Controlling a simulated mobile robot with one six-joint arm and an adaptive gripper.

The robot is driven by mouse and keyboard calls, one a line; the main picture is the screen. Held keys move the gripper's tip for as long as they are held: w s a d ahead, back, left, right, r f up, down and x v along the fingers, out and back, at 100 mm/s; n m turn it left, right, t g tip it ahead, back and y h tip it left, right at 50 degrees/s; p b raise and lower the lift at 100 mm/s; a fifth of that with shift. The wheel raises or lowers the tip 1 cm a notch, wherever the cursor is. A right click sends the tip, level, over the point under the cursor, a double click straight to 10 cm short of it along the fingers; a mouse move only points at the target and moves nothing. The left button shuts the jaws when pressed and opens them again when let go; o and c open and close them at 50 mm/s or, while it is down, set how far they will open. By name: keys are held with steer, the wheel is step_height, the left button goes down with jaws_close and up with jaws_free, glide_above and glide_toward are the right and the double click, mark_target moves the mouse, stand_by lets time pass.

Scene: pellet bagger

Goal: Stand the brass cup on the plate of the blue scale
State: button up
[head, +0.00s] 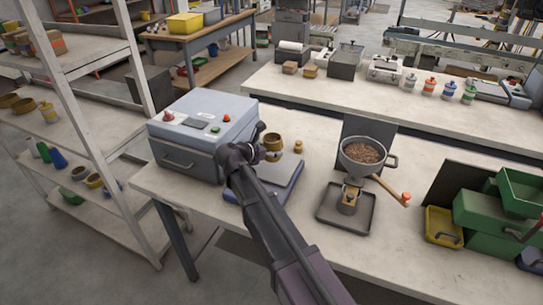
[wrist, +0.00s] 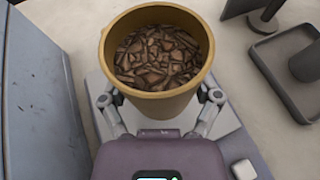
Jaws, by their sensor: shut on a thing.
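The brass cup (head: 273,142) is in my gripper (head: 264,148) at the far part of the blue scale (head: 252,193). In the wrist view the cup (wrist: 157,103) is upright and holds brown chips. My gripper's fingers (wrist: 160,100) are shut on its two sides. The scale's grey plate (head: 286,172) lies below the cup, and it also shows in the wrist view (wrist: 100,122). I cannot tell whether the cup's base touches the plate; the cup and fingers hide that spot.
A grey-blue machine (head: 205,130) stands close left of the scale. A small brass weight (head: 298,147) stands behind it on the table. A hopper (head: 364,155) with brown chips stands over a dark tray (head: 335,213) to the right. Green bins (head: 490,214) are farther right.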

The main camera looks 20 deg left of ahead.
steer(key=shift+w+a, duration=0.3)
steer(key=shift+w, duration=0.05)
steer(key=shift+w+f+b, duration=0.2)
steer(key=shift+f+b, duration=0.1)
step_height(320, 180, down, 3)
steer(key=b, duration=0.3)
steer(key=shift+s+f, duration=0.1)
steer(key=shift+f, duration=0.05)
steer(key=o, duration=1)
steer(key=shift+c, duration=0.2)
steer(key=shift+r, duration=0.25)
steer(key=p+v, duration=0.4)
steer(key=v, duration=0.6)
steer(key=shift+s+a+r, duration=0.1)
steer(key=shift+s+r, duration=0.05)
steer(key=shift+s+a+r+p, duration=0.2)
steer(key=shift+s+a+p, duration=0.1)
steer(key=shift+s, duration=0.35)
